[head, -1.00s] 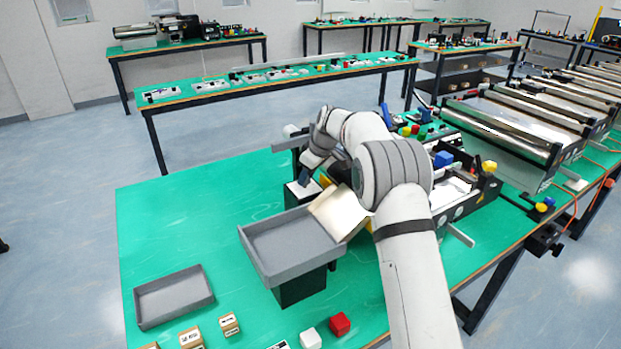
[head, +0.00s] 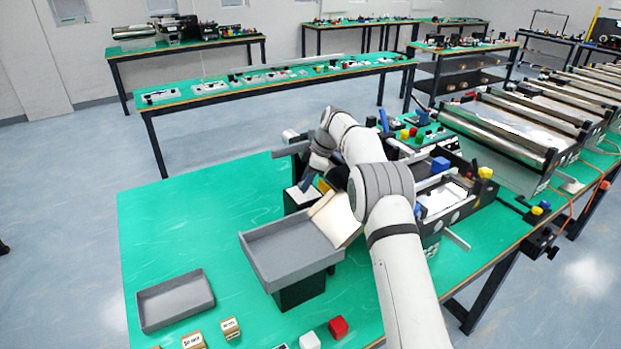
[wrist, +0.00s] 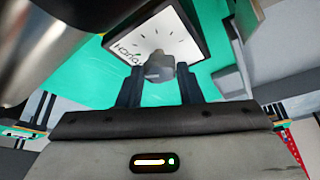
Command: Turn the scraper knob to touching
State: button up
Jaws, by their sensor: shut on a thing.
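The scraper knob (wrist: 158,68) is a grey knob on a white dial plate (wrist: 190,45) with a dark border, tick marks and lettering that is hard to read at this angle. In the wrist view my gripper (wrist: 160,88) has its two dark fingers on either side of the knob, shut on it. In the head view the dial is the white top of a black box (head: 298,199) beside the conveyor, with my gripper (head: 303,184) over it. The knob is hidden there by my gripper, and its pointer position cannot be told.
A grey tray on a black stand (head: 262,245) is close in front of the dial box, with a pale sloping plate (head: 337,219) beside it. The mini conveyor (head: 450,195) stands to the right. A second grey tray (head: 174,301) lies front left. The table's left part is clear.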

jog(key=shift+w+d+r, duration=0.15)
jog(key=shift+d, duration=0.05)
jog(key=o, duration=0.9)
jog(key=shift+c, duration=0.2)
jog(key=shift+o, duration=0.5)
jog(key=shift+a, duration=0.1)
jog(key=v, duration=0.7)
jog(key=shift+d+r+b, duration=0.25)
jog(key=shift+b, duration=0.05)
